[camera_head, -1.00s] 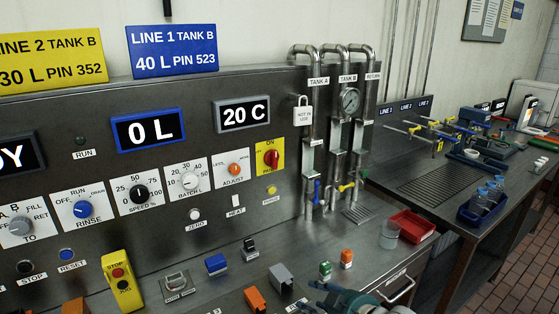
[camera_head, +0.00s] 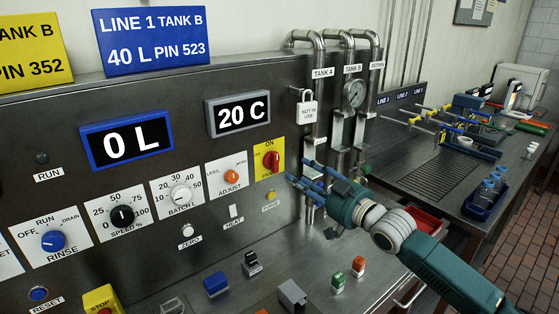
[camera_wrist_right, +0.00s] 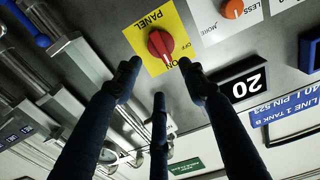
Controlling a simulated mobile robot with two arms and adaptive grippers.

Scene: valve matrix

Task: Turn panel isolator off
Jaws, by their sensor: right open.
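The panel isolator is a red rotary knob (camera_head: 271,160) on a yellow plate (camera_head: 268,177) at the right end of the steel control panel. The "ON" label shows above it in the head view. In the right wrist view the red knob (camera_wrist_right: 160,44) appears upside down on its yellow plate, with "PANEL", "OFF" and "ON" partly readable. My right gripper (camera_head: 298,182) is open, just right of and below the knob, its fingers pointing toward the panel. In the wrist view its fingers (camera_wrist_right: 160,85) spread around the knob's sides and appear apart from it. My left gripper is not in view.
Coloured blocks (camera_head: 215,284) lie on the bench below.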

